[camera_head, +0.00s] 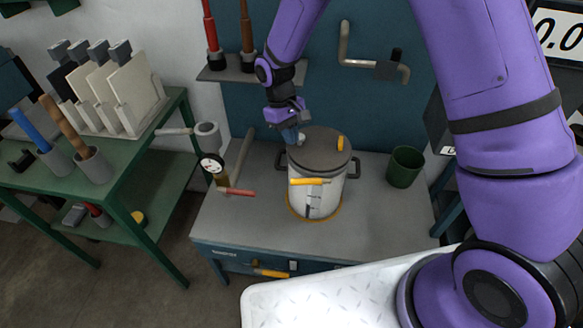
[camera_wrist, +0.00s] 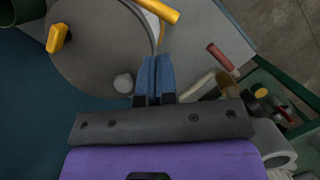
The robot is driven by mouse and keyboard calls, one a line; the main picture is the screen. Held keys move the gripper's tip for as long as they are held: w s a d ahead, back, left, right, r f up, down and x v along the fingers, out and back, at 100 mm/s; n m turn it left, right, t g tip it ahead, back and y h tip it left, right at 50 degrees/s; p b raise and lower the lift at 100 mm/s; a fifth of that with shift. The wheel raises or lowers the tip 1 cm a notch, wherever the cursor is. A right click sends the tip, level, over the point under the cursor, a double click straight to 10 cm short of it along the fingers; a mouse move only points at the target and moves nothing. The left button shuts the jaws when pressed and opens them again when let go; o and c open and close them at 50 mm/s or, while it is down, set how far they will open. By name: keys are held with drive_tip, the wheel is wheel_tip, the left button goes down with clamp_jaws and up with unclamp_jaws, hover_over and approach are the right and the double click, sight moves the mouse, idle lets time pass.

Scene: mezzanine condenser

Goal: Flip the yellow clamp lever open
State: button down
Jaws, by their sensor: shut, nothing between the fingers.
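A white pot (camera_head: 318,200) with a grey-brown lid (camera_head: 320,147) stands on the grey bench. The yellow clamp lever (camera_head: 308,181) lies roughly level across the pot's front, just below the lid's rim. In the wrist view the lever (camera_wrist: 160,10) is at the top edge, partly cut off, beyond the fingertips. My gripper (camera_head: 290,134) is shut and empty over the lid's back left edge, apart from the lever. Its blue fingers (camera_wrist: 155,75) are together in the wrist view, beside a pale round knob (camera_wrist: 123,82) on the lid.
A small yellow piece (camera_head: 340,143) stands on the lid's right. Left of the pot are a dial gauge (camera_head: 212,165) and a red-handled lever (camera_head: 237,191). A green cup (camera_head: 404,166) stands on the right. Another yellow handle (camera_head: 270,273) is on the bench front.

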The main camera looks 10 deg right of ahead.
wheel_tip(320, 180, down, 12)
drive_tip(key=s+m+y, duration=0.1)
drive_tip(key=m, duration=0.4)
drive_tip(key=shift+y, duration=0.3)
drive_tip(key=shift+s+a, duration=0.1)
drive_tip(key=shift+s, duration=0.25)
idle(0.7)
drive_tip(key=s+d+n+t+h, duration=0.2)
drive_tip(key=s+n+h, duration=0.1)
drive_tip(key=s+n, duration=0.9)
drive_tip(key=shift+d+n, duration=0.35)
drive_tip(key=shift+n, duration=0.05)
drive_tip(key=shift+s, duration=0.1)
idle(0.6)
